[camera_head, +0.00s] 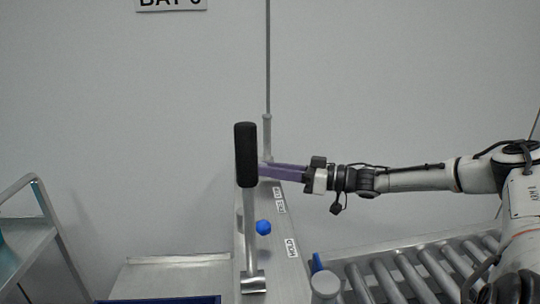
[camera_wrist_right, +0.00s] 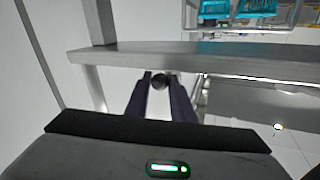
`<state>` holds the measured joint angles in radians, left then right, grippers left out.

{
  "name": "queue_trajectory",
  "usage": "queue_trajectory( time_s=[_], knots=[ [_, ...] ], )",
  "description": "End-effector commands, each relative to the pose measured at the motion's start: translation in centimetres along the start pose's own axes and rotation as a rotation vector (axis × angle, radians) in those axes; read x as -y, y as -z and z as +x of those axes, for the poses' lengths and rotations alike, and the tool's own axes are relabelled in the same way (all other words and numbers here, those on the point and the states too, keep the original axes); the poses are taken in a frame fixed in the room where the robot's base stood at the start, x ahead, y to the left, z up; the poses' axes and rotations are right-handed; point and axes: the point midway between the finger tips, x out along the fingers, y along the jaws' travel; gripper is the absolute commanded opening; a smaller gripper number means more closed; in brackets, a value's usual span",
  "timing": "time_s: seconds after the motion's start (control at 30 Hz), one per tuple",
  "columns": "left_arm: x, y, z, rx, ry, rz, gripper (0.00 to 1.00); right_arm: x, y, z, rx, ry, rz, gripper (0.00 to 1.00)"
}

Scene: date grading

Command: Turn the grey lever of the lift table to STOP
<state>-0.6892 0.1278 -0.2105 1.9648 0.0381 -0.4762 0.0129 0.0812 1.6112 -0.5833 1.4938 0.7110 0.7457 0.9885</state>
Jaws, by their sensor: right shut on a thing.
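The lever has a thick black grip (camera_head: 246,155) on a straight grey shaft (camera_head: 250,225). It stands nearly upright from a metal foot (camera_head: 253,283) on a narrow grey panel. My right gripper (camera_head: 262,171) comes in from the right, its purple fingers at the lower part of the grip. The grip hides the fingertips. In the right wrist view, the fingers (camera_wrist_right: 162,90) are closed around a dark round end of the grip (camera_wrist_right: 158,82). Small white labels (camera_head: 291,247) lie along the panel, too small to read surely. My left gripper is out of view.
A blue knob (camera_head: 264,228) sits on the panel right of the shaft. A thin rod with a pale end (camera_head: 267,130) is behind the grip. A roller conveyor (camera_head: 400,270) is at lower right, a metal cart (camera_head: 30,235) at left. Turquoise crates (camera_wrist_right: 250,8) show in the wrist view.

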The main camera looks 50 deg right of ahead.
Motion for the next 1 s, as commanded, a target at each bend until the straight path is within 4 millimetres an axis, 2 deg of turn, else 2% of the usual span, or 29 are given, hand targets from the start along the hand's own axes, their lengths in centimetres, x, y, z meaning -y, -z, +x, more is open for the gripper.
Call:
queue_trajectory(
  time_s=[0.03,0.07,0.23,0.4,0.6,1.0],
  knots=[
    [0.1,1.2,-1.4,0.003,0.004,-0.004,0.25,0.4,1.0,-0.1,0.000,-0.022,0.008,0.00],
    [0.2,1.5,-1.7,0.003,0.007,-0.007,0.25,0.5,1.0,-0.1,-0.003,-0.036,0.007,0.00],
    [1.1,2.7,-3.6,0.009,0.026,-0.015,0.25,1.1,0.7,-0.3,-0.020,-0.122,0.009,0.00],
    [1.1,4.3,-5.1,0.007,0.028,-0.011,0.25,1.8,0.2,-0.4,-0.040,-0.216,0.011,0.00],
    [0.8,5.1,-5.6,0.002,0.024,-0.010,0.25,2.7,-0.4,-0.4,-0.068,-0.342,0.010,0.00],
    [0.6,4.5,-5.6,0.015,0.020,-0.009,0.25,4.1,-0.7,-0.2,-0.119,-0.579,0.010,0.00]
  ],
)
